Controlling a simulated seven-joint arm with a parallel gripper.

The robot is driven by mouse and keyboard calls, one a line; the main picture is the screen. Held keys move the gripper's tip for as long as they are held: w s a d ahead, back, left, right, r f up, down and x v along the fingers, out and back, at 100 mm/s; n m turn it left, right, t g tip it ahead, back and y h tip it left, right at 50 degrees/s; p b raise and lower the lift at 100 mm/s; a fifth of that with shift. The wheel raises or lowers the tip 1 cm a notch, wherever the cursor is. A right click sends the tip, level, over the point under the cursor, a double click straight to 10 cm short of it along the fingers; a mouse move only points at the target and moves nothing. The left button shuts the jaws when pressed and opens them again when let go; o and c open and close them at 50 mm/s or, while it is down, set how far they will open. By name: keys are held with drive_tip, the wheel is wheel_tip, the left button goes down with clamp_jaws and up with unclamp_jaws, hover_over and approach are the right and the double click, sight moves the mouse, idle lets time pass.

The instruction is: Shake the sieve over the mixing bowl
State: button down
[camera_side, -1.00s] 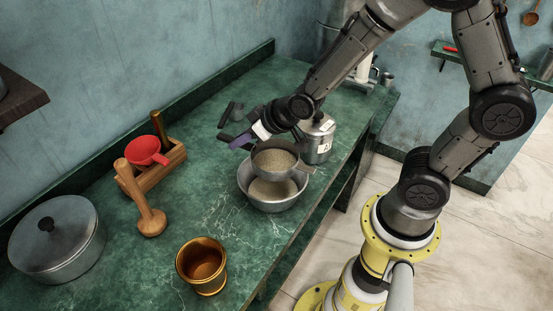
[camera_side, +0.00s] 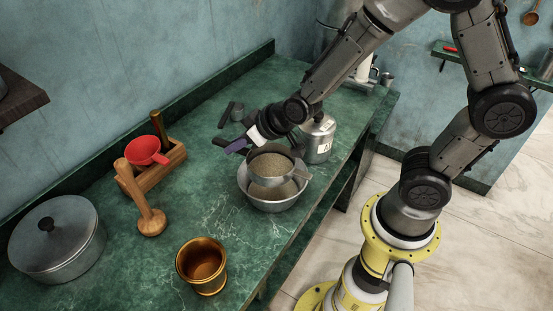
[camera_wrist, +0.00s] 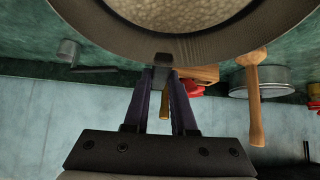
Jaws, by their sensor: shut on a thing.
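The sieve (camera_side: 270,165) is a grey metal round with pale grainy contents, held over the mixing bowl. It also shows at the top of the wrist view (camera_wrist: 175,50), cut off by the frame edge. My gripper (camera_side: 243,144) is shut on the sieve at its wall-side edge; in the wrist view its purple fingers (camera_wrist: 163,75) close on a dark tab at the rim. The grey metal mixing bowl (camera_side: 272,205) stands on the green counter below the sieve, with some pale material visible inside. The sieve hides part of the bowl's interior.
A metal canister (camera_side: 318,140) stands close behind the bowl to the right. To the left are a wooden caddy (camera_side: 160,175) with a red funnel-like cup (camera_side: 146,150), a wooden pestle (camera_side: 150,222), a lidded pot (camera_side: 58,240) and a copper-coloured cup (camera_side: 202,265). The counter (camera_side: 215,205) left of the bowl is clear.

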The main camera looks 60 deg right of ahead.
drive_tip(key=shift+w+d, duration=0.1)
drive_tip(key=shift+d, duration=0.85)
idle(0.5)
drive_tip(key=shift+r, duration=0.15)
idle(1.1)
drive_tip(key=shift+r, duration=2.35)
drive_tip(key=shift+d, duration=0.1)
